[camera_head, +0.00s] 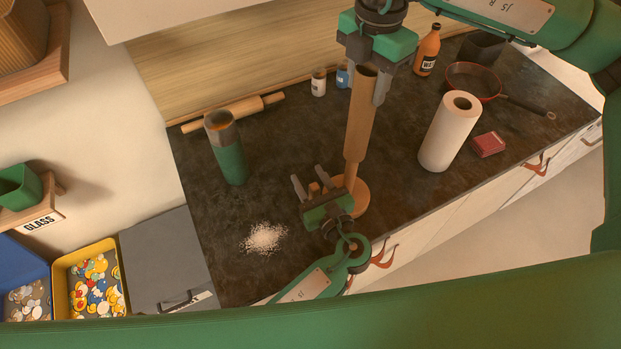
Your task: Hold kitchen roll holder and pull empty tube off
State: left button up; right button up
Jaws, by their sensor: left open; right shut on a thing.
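The cardboard tube (359,125) is brown and upright in the middle of the counter. My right gripper (367,88) is shut on its upper end, with a finger on either side. The wooden kitchen roll holder stands below it, with its round base (360,196) on the counter near the front edge. A short length of its post (350,174) shows between tube and base. I cannot tell how much post is inside the tube. My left gripper (311,184) is open, low over the left part of the base, and hides some of it.
A full paper roll (448,135), a red box (488,144) and a pan (472,82) stand to the right. A green cylinder (228,155), a rolling pin (233,113) and a white granular pile (264,238) lie left. An orange bottle (428,52) stands behind.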

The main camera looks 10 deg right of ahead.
pick_arm(q)
jog(key=v, duration=1.2)
